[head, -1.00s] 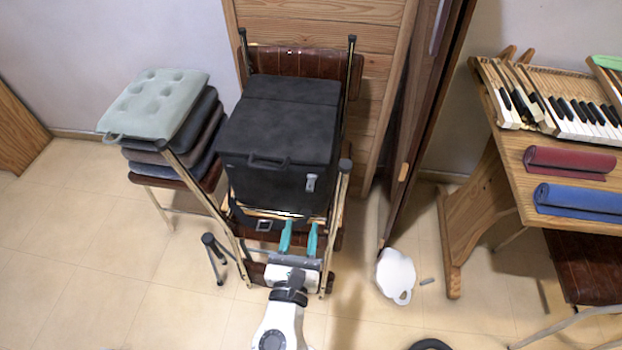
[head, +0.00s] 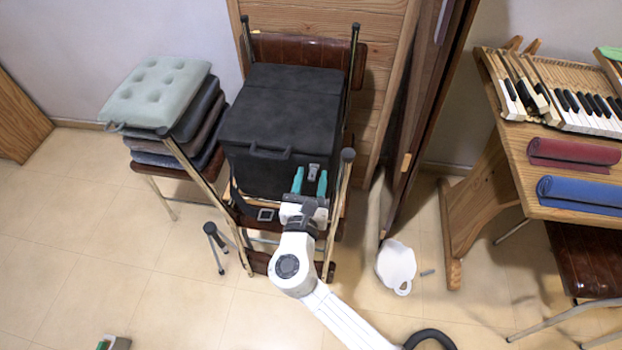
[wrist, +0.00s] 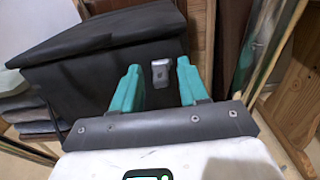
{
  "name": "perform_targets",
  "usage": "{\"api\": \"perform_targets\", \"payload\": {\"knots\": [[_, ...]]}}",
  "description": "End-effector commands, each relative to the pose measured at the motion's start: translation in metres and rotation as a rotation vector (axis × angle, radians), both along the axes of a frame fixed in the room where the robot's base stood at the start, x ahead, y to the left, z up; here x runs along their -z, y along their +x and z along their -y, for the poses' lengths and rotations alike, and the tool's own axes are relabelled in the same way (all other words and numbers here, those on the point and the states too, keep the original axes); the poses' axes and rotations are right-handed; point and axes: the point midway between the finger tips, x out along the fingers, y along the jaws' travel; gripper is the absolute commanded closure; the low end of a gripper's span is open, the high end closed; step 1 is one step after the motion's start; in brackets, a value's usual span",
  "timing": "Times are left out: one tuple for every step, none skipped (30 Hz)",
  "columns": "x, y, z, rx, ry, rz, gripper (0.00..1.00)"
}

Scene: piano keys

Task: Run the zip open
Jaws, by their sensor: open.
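A black box-shaped bag (head: 270,120) sits on a chair with a brown leather back, with a handle (head: 270,153) on its front. A silver-grey latch or tag (head: 313,172) is on the front at the right; it also shows in the wrist view (wrist: 161,72). I cannot make out a zip line. My gripper (head: 310,178) is open and empty in front of the bag's right part. In the wrist view its teal fingers (wrist: 158,80) stand on either side of the silver piece, which appears between them. I cannot tell whether they touch the bag.
Stacked cushions (head: 160,95) on a seat stand left. A wooden door edge (head: 410,130) is close on the right. A white plate-like piece (head: 396,265) lies on the floor. A table (head: 500,150) with piano keys and rolled mats stands right. Front floor is mostly clear.

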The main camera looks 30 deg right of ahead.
Motion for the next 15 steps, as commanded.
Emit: {"api": "perform_targets", "payload": {"knots": [[0.0000,-0.0001,0.0000,0.000,0.000,0.000,0.56],[0.0000,-0.0001,0.0000,0.000,0.000,0.000,0.56],[0.0000,-0.0001,0.0000,0.000,0.000,0.000,0.59],[0.0000,-0.0002,0.0000,0.000,0.000,0.000,0.62],[0.0000,-0.0002,0.0000,0.000,0.000,0.000,0.65],[0.0000,-0.0002,0.0000,0.000,0.000,0.000,0.69],[0.0000,-0.0003,0.0000,0.000,0.000,0.000,0.72],[0.0000,-0.0003,-0.0001,0.000,0.000,0.000,0.75],[0.0000,-0.0004,0.0000,0.000,0.000,0.000,0.78],[0.0000,-0.0004,0.0000,0.000,0.000,0.000,0.81],[0.0000,-0.0004,0.0000,0.000,0.000,0.000,0.84],[0.0000,-0.0004,0.0000,0.000,0.000,0.000,0.88],[0.0000,-0.0004,0.0000,0.001,0.000,0.000,0.91],[-0.0001,-0.0004,0.0000,0.001,0.000,0.000,0.94],[-0.0002,-0.0004,0.0000,0.001,0.000,0.000,0.98]]}}
